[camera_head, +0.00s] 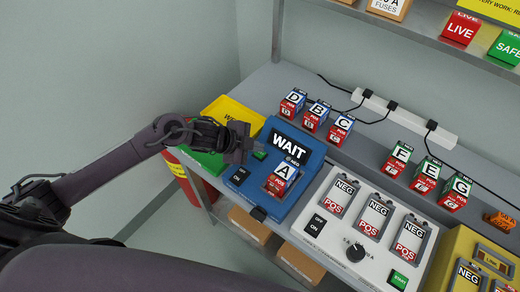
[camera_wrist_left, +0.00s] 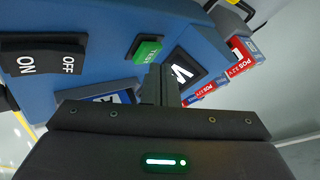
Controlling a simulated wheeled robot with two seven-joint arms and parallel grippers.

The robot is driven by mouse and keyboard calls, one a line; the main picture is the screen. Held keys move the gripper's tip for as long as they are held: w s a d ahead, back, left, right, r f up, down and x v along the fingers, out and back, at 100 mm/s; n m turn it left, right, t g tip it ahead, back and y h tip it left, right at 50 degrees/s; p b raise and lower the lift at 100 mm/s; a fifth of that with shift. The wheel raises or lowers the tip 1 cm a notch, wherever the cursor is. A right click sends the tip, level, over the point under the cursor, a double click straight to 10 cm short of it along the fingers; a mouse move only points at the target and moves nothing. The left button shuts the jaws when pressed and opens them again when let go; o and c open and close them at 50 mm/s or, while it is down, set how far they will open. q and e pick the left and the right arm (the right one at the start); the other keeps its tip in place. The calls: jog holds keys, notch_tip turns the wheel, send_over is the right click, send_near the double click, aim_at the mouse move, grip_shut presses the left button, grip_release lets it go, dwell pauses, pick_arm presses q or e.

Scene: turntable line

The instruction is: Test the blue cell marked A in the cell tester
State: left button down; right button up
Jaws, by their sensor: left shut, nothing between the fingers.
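The blue cell marked A (camera_head: 281,181) lies in the slot of the blue cell tester (camera_head: 318,158), with its red POS end toward the front. The tester's display (camera_head: 290,146) reads WAIT. A green button (camera_head: 260,155) and a black ON/OFF switch (camera_head: 239,176) sit on its left side. My left gripper (camera_head: 246,143) is shut and empty just beside the green button. In the left wrist view its closed fingers (camera_wrist_left: 160,84) are close to the green button (camera_wrist_left: 146,49); I cannot tell whether they touch it. My right gripper is not in view.
Blue cells D (camera_head: 292,103), B (camera_head: 315,115) and C (camera_head: 340,128) stand behind the tester. Green cells F (camera_head: 397,158), E and G stand further right. A grey-white three-slot unit (camera_head: 340,230) is right of the tester. Yellow (camera_head: 228,108) and green (camera_head: 207,161) trays are at left.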

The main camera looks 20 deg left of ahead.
aim_at(256, 154)
pick_arm(q)
jog(key=shift+r, duration=0.3)
notch_tip(256, 154, up, 5)
jog(key=p, duration=0.5)
dwell(0.4)
dwell(0.4)
